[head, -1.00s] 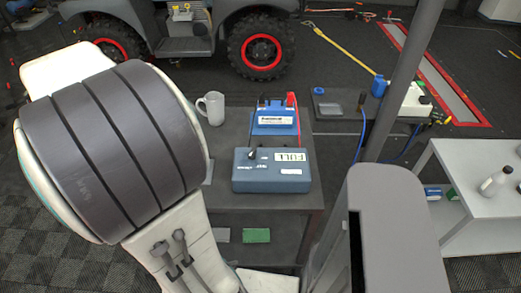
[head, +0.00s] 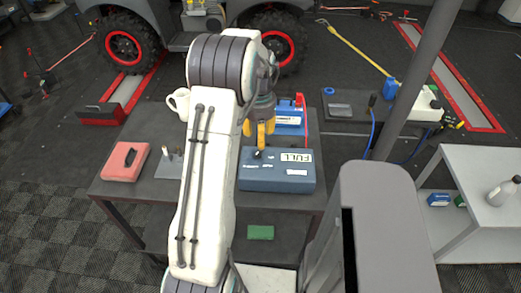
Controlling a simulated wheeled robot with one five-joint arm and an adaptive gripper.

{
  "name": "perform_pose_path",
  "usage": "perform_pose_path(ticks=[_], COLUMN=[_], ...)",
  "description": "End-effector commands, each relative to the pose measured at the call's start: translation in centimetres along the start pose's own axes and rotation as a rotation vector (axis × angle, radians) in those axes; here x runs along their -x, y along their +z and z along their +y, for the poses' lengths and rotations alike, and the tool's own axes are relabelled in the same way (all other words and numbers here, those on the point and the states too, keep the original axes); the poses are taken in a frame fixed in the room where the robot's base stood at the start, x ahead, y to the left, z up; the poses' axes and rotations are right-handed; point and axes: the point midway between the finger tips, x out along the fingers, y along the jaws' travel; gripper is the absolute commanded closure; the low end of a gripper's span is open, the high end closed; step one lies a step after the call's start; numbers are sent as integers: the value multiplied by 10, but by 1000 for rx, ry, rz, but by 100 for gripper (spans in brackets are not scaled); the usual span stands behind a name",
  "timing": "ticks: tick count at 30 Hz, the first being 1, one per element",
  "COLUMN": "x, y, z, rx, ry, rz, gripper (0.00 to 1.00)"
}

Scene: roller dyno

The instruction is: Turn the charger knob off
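The charger (head: 277,174) is a blue-grey box with a lit display reading FULL, lying on the dark table. Its small dark knob (head: 258,155) is on the top face, left of the display; its setting is too small to read. My gripper (head: 259,141), with yellow fingers, points down just behind and above the knob. I cannot tell whether the fingers touch the knob or how far apart they are. A blue battery (head: 289,122) with a red clamp stands behind the charger, partly hidden by my gripper.
A white mug (head: 178,102) and a red box (head: 124,161) stand on the table (head: 142,195) left of my arm. A grey post rises at right. A grey bench (head: 485,190) with a bottle (head: 503,190) stands far right.

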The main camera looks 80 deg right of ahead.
Motion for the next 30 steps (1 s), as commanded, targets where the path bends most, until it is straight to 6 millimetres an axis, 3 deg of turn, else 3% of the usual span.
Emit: perform_pose_path(ticks=[15, 30], x=[-59, -70], y=[-1, -1], z=[3, 3], rx=[-8, -7], ry=[1, 0], rz=[-3, -1], gripper=[51, 51])
